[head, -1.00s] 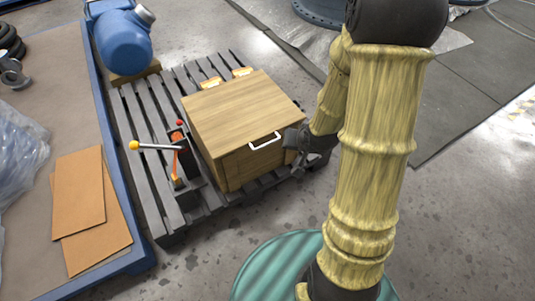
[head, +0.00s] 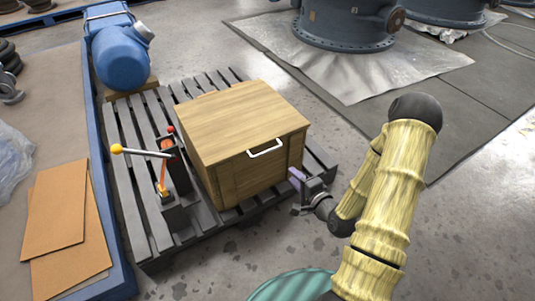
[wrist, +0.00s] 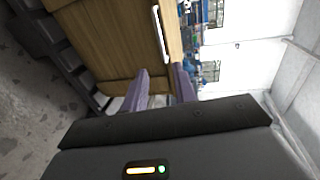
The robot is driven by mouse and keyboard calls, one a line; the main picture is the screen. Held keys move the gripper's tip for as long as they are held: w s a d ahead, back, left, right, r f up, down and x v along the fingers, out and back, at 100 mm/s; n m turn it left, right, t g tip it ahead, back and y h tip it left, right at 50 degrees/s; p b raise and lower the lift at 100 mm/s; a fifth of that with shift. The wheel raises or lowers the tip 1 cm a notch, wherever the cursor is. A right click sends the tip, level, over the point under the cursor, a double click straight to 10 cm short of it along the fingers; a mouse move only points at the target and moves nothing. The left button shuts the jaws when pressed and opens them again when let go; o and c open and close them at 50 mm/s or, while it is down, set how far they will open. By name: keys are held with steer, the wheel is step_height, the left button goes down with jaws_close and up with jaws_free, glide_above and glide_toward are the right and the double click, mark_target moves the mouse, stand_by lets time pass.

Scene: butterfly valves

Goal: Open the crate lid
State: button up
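The wooden crate (head: 240,175) stands on a grey pallet, its lid (head: 240,118) closed on top. A white bar handle (head: 266,148) is on the lid's front edge; it also shows in the wrist view (wrist: 161,34), near the top. My gripper (head: 297,178) is in front of the crate's right front corner, below and to the right of the handle. In the wrist view my gripper (wrist: 160,86) has its two purple fingers apart with nothing between them; the crate's wooden front (wrist: 105,40) lies beyond. The fingers are apart from the handle.
A lever unit with a yellow knob (head: 117,149) stands on the pallet (head: 145,220) left of the crate. A blue motor (head: 122,58) sits behind it. A blue-edged table (head: 105,210) with brown sheets is at left.

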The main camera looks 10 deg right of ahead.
mark_target(268, 152)
steer(key=b+x, duration=0.6)
steer(key=x, duration=1.1)
steer(key=shift+w+a, duration=0.1)
steer(key=shift+w, duration=0.1)
jaws_close()
